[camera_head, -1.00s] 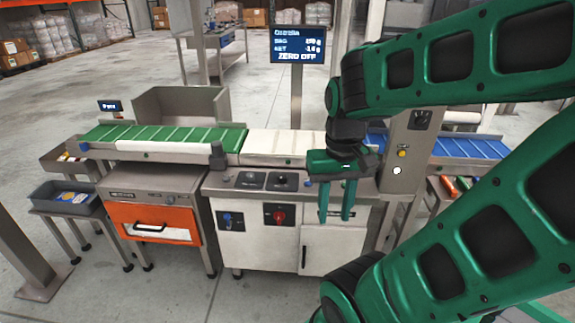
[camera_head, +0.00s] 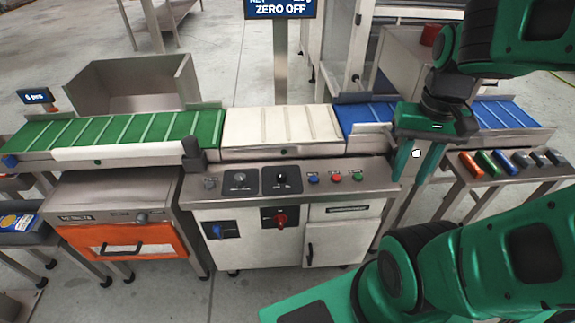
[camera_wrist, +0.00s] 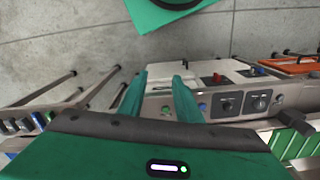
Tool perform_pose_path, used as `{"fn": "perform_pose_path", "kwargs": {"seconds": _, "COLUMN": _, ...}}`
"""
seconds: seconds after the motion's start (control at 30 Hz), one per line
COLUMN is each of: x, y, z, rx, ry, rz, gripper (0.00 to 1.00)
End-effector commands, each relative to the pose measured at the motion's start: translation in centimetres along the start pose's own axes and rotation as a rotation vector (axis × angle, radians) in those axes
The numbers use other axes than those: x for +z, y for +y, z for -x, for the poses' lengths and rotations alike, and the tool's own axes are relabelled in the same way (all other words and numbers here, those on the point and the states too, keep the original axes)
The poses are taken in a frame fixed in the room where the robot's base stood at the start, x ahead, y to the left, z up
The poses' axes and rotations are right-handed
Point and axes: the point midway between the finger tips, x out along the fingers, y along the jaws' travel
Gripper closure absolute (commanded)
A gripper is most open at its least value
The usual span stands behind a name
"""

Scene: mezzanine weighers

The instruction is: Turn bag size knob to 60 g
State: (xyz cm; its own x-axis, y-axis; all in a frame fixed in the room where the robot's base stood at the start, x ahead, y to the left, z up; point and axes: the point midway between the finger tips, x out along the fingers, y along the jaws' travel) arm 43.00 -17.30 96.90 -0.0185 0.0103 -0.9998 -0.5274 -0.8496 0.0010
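Two dark dial knobs sit side by side on the sloped panel of the white weigher cabinet: a left knob (camera_head: 240,178) and a right knob (camera_head: 281,180). Their labels and pointer settings are too small to read, so I cannot tell which is the bag size knob. Both also show in the wrist view, the right knob (camera_wrist: 226,104) closer to my fingers than the left knob (camera_wrist: 261,101). My gripper (camera_head: 409,178) is open and empty, fingers pointing down, to the right of the panel and apart from both knobs. Its fingers also show in the wrist view (camera_wrist: 160,82).
Blue, red and green buttons (camera_head: 336,178) lie right of the knobs. A red rotary switch (camera_head: 280,219) is on the cabinet front. A dark post (camera_head: 193,152) rises at the panel's left end. A side table (camera_head: 468,185) with coloured packets stands right.

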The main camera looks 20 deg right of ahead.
Motion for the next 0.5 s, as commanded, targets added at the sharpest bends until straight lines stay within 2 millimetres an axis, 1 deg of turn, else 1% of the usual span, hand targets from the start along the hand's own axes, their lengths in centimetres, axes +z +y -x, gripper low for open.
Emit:
{"fn": "perform_pose_path", "kwargs": {"seconds": 0.17, "x": 0.0, "y": 0.0, "z": 0.0, "rx": 0.0, "ry": 0.0, "rz": 0.0, "gripper": 0.69}}
{"fn": "perform_pose_path", "kwargs": {"seconds": 0.2, "x": 0.0, "y": 0.0, "z": 0.0, "rx": 0.0, "ry": 0.0, "rz": 0.0, "gripper": 0.59}}
{"fn": "perform_pose_path", "kwargs": {"seconds": 0.23, "x": 0.2, "y": 0.1, "z": 0.1, "rx": 0.0, "ry": 0.002, "rz": 0.0, "gripper": 0.53}}
{"fn": "perform_pose_path", "kwargs": {"seconds": 0.27, "x": 0.7, "y": 0.4, "z": 0.4, "rx": -0.004, "ry": 0.01, "rz": 0.001, "gripper": 0.53}}
{"fn": "perform_pose_path", "kwargs": {"seconds": 0.3, "x": 0.6, "y": 0.4, "z": 0.5, "rx": -0.001, "ry": 0.013, "rz": -0.001, "gripper": 0.53}}
{"fn": "perform_pose_path", "kwargs": {"seconds": 0.37, "x": -0.1, "y": 0.1, "z": 0.6, "rx": 0.01, "ry": 0.016, "rz": -0.005, "gripper": 0.53}}
{"fn": "perform_pose_path", "kwargs": {"seconds": 0.47, "x": -2.7, "y": -0.6, "z": 0.6, "rx": 0.04, "ry": 0.022, "rz": -0.015, "gripper": 0.53}}
{"fn": "perform_pose_path", "kwargs": {"seconds": 0.5, "x": -3.9, "y": -1.3, "z": 0.5, "rx": 0.054, "ry": 0.027, "rz": -0.02, "gripper": 0.53}}
